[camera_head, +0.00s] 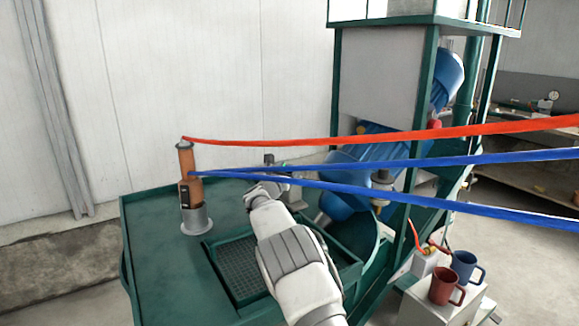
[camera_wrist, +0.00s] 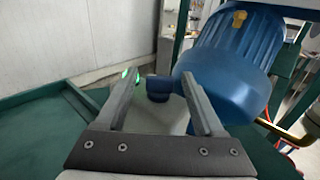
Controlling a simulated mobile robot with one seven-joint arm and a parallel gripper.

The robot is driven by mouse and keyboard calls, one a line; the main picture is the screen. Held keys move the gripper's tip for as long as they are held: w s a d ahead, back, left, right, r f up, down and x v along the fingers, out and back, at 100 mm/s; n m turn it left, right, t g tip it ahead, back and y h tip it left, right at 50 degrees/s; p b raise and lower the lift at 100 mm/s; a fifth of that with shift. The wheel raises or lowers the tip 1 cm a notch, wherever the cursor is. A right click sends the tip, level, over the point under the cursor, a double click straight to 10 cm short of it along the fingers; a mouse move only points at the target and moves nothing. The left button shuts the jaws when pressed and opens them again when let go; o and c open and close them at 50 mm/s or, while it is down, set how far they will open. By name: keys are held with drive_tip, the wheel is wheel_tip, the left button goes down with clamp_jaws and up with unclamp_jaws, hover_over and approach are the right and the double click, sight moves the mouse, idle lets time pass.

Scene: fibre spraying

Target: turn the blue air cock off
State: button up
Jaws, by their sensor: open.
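In the wrist view, my gripper (camera_wrist: 158,78) is open, with one finger on each side of a small dark blue knob (camera_wrist: 158,89). The knob looks like the blue air cock and stands in front of a pale grey rounded surface. The fingers appear apart from it, and I cannot tell how far away it is. In the head view, my gripper (camera_head: 268,184) is over the far right part of the green table, below the blue hoses. I cannot make out the cock there.
Blue hoses (camera_head: 400,163) and a red hose (camera_head: 400,135) run from an orange-brown cylinder (camera_head: 187,162) in a grey holder across the view. A big blue motor (camera_wrist: 228,60) is close to my right finger. Red (camera_head: 442,286) and blue mugs (camera_head: 464,266) stand at lower right.

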drive_tip(key=shift+w+d, duration=0.1)
drive_tip(key=shift+w, duration=0.2)
clamp_jaws()
